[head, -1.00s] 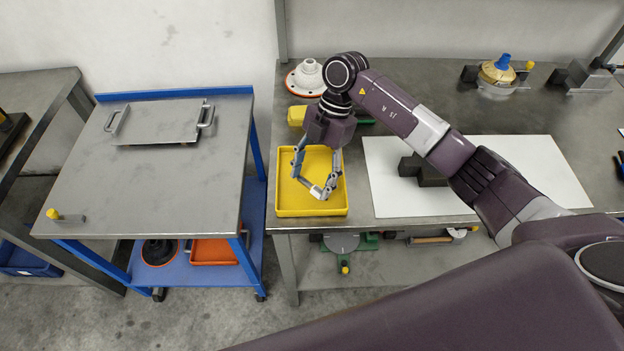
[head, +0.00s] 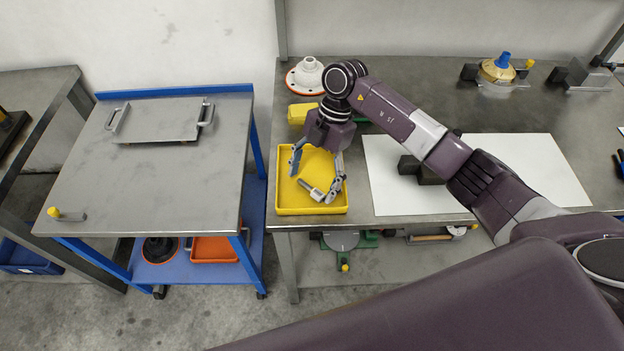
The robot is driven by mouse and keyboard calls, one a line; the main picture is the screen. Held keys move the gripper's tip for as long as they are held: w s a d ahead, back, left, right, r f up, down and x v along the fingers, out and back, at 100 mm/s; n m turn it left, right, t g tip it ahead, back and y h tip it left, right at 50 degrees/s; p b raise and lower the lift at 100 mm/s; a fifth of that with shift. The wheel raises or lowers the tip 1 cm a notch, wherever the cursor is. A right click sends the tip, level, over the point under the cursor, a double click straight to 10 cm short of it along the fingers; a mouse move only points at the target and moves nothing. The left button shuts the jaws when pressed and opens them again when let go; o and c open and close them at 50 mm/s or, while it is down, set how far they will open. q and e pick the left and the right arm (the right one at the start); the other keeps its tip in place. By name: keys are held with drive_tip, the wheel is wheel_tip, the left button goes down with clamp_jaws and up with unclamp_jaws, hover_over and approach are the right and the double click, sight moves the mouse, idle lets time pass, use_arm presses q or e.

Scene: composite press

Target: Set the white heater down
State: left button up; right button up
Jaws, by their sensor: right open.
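A small pale grey-white cylindrical piece, apparently the white heater (head: 312,190), lies in the yellow tray (head: 284,207) at the near left edge of the workbench. My right gripper (head: 315,178) is over the tray with its fingers spread, one on each side of the piece. The left finger is clear of the piece. The right finger is close to it, and I cannot tell if they touch. My left gripper is not in view.
A white sheet (head: 390,195) with a dark block (head: 428,176) lies right of the tray. A white flanged part (head: 310,75) and a yellow object (head: 297,114) stand behind the tray. A steel trolley (head: 140,180) carrying a handled plate (head: 160,122) stands to the left.

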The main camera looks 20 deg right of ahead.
drive_tip(key=b+v, duration=0.3)
drive_tip(key=v, duration=0.9)
